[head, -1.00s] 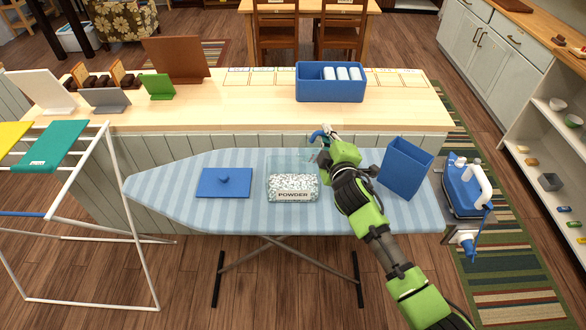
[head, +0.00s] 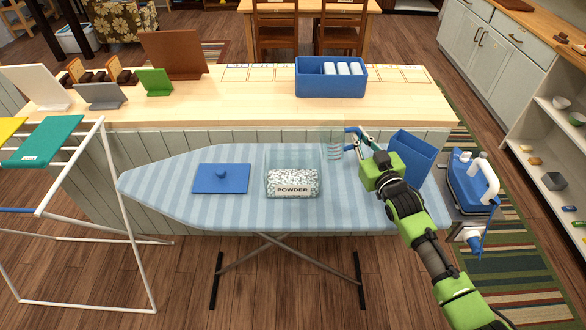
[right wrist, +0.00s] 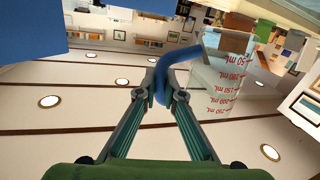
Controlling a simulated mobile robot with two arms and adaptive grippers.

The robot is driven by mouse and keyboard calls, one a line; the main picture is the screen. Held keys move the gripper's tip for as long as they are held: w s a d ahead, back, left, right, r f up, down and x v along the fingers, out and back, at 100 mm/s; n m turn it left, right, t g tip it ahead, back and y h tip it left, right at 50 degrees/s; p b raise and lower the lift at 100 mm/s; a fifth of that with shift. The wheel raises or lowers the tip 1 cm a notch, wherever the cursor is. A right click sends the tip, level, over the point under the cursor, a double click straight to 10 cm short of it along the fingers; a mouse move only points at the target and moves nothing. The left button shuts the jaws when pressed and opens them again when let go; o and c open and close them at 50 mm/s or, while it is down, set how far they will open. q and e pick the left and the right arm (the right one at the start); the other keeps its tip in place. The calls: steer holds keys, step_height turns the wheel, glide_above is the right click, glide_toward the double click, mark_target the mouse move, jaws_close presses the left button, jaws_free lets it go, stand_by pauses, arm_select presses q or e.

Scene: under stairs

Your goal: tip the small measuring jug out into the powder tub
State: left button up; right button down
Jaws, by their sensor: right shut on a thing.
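The clear powder tub (head: 292,178), labelled POWDER and part filled with pale speckled powder, stands open on the ironing board. My right gripper (head: 360,142) is shut on the blue handle of the small clear measuring jug (head: 334,146). It holds the jug raised, roughly upright, just right of the tub and apart from it. The right wrist view shows the fingers (right wrist: 163,78) on the handle and the jug (right wrist: 222,85) with red mL marks. I see no contents in the jug. My left gripper is not in view.
A blue lid (head: 221,178) lies left of the tub on the ironing board (head: 170,190). A tall blue box (head: 410,160) stands close to my right gripper. A blue iron (head: 470,185) sits at the board's right end. The counter (head: 240,100) runs behind.

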steer(key=shift+d+f+m+b, duration=0.25)
steer(key=shift+d+m+b, duration=0.3)
steer(key=shift+m, duration=0.25)
steer(key=r+p, duration=0.4)
steer(key=shift+a+r, duration=0.2)
steer(key=shift+r, duration=0.15)
steer(key=shift+f, duration=0.15)
